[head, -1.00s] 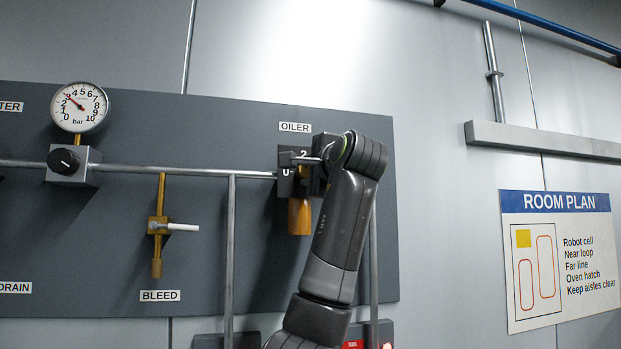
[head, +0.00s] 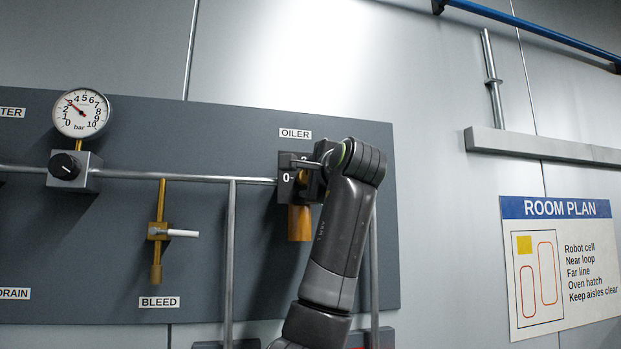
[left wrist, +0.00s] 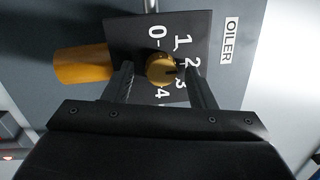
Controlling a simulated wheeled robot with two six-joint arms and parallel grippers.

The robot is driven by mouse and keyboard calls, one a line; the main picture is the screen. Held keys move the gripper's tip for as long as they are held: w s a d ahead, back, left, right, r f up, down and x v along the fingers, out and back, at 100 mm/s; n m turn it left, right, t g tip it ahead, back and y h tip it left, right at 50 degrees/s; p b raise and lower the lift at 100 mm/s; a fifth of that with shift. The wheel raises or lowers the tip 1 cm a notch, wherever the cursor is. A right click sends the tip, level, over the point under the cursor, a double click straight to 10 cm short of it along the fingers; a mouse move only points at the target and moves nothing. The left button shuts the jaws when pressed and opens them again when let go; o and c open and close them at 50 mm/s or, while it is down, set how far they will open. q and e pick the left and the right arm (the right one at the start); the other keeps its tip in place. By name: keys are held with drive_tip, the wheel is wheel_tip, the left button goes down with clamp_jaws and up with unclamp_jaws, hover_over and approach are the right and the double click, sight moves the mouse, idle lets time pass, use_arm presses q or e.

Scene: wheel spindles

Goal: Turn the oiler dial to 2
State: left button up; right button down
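The oiler dial (left wrist: 160,69) is a round brass knob on a dark plate (left wrist: 125,35) marked 0 to 4, under the OILER label. A dark mark on the knob points toward the side of the 2 and 3. My left gripper (left wrist: 159,72) is open, with one finger on each side of the knob. Small gaps seem to show between the fingers and the knob. In the head view my left gripper (head: 308,163) is at the oiler plate (head: 287,178), and my arm hides the knob. My right gripper is not in view.
A brass-coloured cylinder (head: 299,222) hangs under the oiler plate. A horizontal pipe (head: 190,173) runs left to a black regulator knob (head: 65,166) with a gauge (head: 81,113). A bleed valve (head: 160,232) is below the pipe. The wall right of the panel is open up to the room plan sign (head: 560,260).

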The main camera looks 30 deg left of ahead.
use_arm(q)
drive_tip(key=b+v, duration=0.8)
drive_tip(key=v, duration=0.9)
drive_tip(key=shift+s, duration=0.25)
drive_tip(key=shift+d+f, duration=0.1)
drive_tip(key=shift+f, duration=0.05)
